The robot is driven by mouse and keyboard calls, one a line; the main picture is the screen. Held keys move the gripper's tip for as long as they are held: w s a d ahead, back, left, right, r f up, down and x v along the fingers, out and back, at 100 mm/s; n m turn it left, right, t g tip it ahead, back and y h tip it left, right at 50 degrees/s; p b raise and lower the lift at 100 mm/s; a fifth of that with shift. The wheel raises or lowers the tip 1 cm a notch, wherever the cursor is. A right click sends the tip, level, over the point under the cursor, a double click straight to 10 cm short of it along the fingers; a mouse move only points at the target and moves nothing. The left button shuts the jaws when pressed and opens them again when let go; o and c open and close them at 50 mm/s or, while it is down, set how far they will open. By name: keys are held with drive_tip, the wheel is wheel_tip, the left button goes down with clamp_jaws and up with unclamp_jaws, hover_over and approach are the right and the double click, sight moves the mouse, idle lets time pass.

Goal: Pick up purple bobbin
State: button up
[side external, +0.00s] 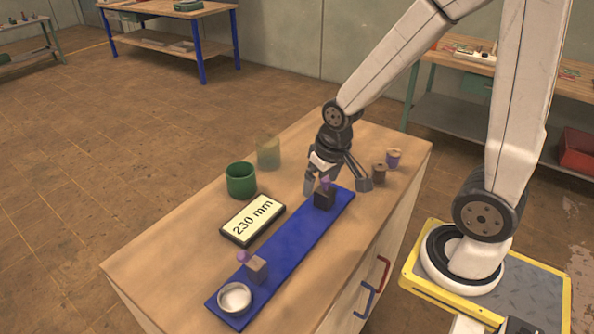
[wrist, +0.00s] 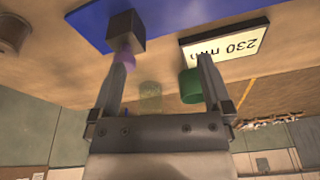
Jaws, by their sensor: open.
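The purple bobbin (side external: 393,158) stands upright at the far right corner of the wooden cabinet top, just behind a brown bobbin (side external: 379,174). It does not show in the wrist view. My gripper (side external: 338,182) is open, its fingers spread low over the top, to the left of both bobbins. A dark block with a purple knob (side external: 325,198) stands on the blue strip close to the fingers. In the wrist view, my gripper (wrist: 165,72) has nothing held between its fingers, and the dark block (wrist: 126,30) with its purple part lies by the left fingertip.
The blue strip (side external: 290,237) also carries a wooden block with a purple knob (side external: 257,267) and a round metal dish (side external: 234,299). A "230 mm" display (side external: 252,220), a green cup (side external: 241,180) and a translucent cup (side external: 268,152) stand left of the strip.

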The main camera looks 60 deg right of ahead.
drive_tip(key=w+d+m, duration=0.2)
drive_tip(key=d+m, duration=0.3)
drive_tip(key=d, duration=0.3)
drive_tip(key=m+g, duration=0.2)
drive_tip(key=m, duration=1.1)
hover_over(394, 151)
wheel_tip(394, 151, down, 2)
drive_tip(key=shift+f, duration=3.95)
drive_tip(key=c, duration=1.3)
drive_tip(key=shift+r, duration=0.1)
